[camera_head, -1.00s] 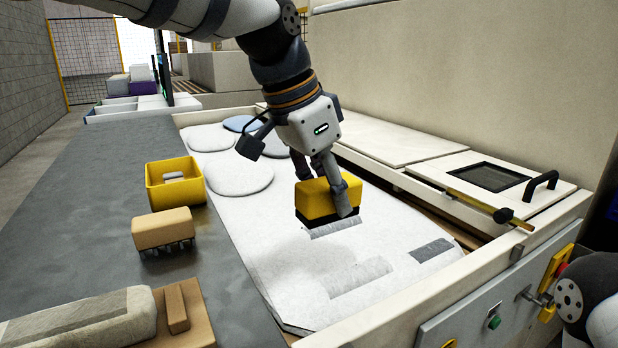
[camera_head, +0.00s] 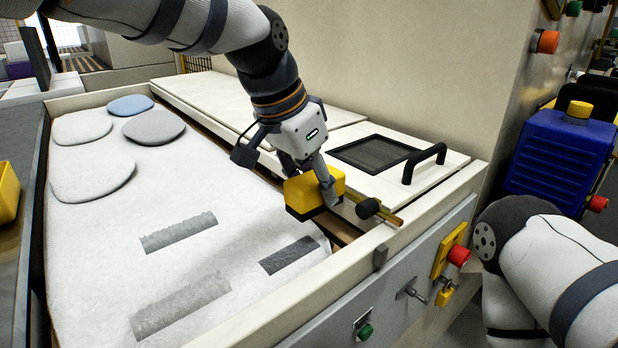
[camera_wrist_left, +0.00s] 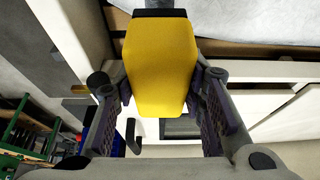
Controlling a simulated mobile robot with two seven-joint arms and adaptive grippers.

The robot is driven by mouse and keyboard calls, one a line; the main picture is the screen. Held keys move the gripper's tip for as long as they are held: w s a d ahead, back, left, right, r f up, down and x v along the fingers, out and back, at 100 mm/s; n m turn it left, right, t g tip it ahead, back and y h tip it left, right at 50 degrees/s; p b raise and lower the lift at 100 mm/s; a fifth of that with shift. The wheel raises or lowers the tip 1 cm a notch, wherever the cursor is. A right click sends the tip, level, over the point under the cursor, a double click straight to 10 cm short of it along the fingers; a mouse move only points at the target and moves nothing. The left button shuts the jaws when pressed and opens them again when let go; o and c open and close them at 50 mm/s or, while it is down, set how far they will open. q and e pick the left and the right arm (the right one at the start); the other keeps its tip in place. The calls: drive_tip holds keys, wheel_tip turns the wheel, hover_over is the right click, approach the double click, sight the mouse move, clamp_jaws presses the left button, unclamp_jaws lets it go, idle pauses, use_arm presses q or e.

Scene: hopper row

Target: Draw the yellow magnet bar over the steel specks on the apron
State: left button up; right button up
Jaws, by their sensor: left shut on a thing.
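My left gripper (camera_head: 306,177) is shut on the yellow magnet bar (camera_head: 307,197), a yellow block with a black underside. The left wrist view shows the bar (camera_wrist_left: 160,65) between both fingers (camera_wrist_left: 158,105). It is above the right edge of the white apron (camera_head: 105,255), near the tray's pale rim; its exact height is unclear. Two pale grey strips (camera_head: 178,232) and one dark grey patch (camera_head: 289,255) lie on the apron. Single steel specks cannot be made out. My right gripper is out of view; only part of that arm shows at lower right.
Right of the bar are a brass rod with a black knob (camera_head: 368,208) and a lid with a black handle (camera_head: 425,162). A yellow bin (camera_head: 8,192) is at the left edge. A control panel (camera_head: 400,300) fronts the rim.

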sight(301, 214)
use_arm(q)
drive_tip(key=shift+s+a+r, duration=0.1)
drive_tip(key=shift+a, duration=0.05)
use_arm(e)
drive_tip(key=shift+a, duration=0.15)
use_arm(q)
drive_tip(key=f, duration=0.5)
drive_tip(key=shift+s+a+f+p, duration=0.15)
drive_tip(key=shift+s+a+p, duration=0.05)
drive_tip(key=shift+a+p, duration=0.1)
drive_tip(key=shift+s+a+r+p, duration=0.4)
drive_tip(key=shift+s+a, duration=0.1)
drive_tip(key=shift+a, duration=0.15)
drive_tip(key=s+a, duration=0.1)
drive_tip(key=a, duration=0.1)
drive_tip(key=s+a+f, duration=0.1)
drive_tip(key=s+a, duration=0.1)
drive_tip(key=shift+s+a, duration=0.2)
drive_tip(key=shift+a, duration=0.2)
drive_tip(key=shift+s+a, duration=0.55)
drive_tip(key=shift+a, duration=0.1)
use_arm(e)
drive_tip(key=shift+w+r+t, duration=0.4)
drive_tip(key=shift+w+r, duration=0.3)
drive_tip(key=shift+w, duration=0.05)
use_arm(q)
drive_tip(key=shift+f, duration=0.1)
